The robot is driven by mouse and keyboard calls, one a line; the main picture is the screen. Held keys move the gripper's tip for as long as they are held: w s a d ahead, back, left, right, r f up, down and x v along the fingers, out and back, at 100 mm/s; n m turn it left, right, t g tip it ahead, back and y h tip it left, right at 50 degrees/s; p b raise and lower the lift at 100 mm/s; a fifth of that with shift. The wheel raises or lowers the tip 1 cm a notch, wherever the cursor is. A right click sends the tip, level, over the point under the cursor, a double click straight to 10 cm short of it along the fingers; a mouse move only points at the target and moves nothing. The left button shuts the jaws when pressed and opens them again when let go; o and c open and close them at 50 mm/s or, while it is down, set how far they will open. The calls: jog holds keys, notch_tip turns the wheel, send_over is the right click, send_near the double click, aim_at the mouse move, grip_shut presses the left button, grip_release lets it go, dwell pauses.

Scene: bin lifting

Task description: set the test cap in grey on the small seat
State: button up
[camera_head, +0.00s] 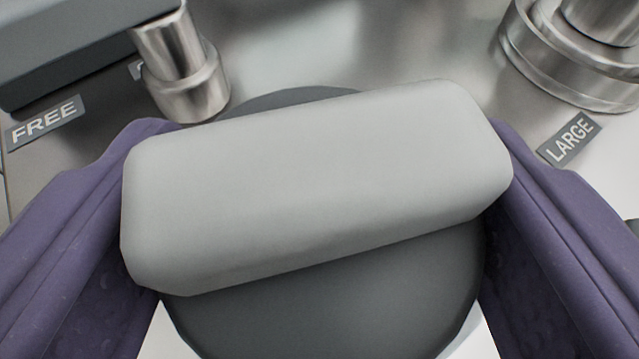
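The grey test cap (330,300) fills the middle of the view. It is a dark grey round body with a light grey bar-shaped handle (318,185) across its top, tilted up to the right. My gripper (320,180) has its two purple fingers against the two ends of the handle, shut on it. The cap hides what lies directly beneath it, so I cannot tell whether it touches anything below. No seat labelled small shows in this view.
A stepped metal post (180,70) stands at upper left beside a dark grey block (75,45) and a FREE label (45,122). A wide round metal seat (575,60) with a LARGE label (572,138) is at upper right. Shiny metal surface (350,45) lies bare between them.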

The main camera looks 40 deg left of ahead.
jog(key=shift+f, duration=0.1)
jog(key=shift+f+b, duration=0.55)
jog(key=shift+b, duration=0.05)
jog(key=shift+f+b, duration=0.8)
jog(key=shift+f, duration=0.05)
dwell(0.4)
jog(key=shift+s+f, duration=0.15)
jog(key=shift+f, duration=0.15)
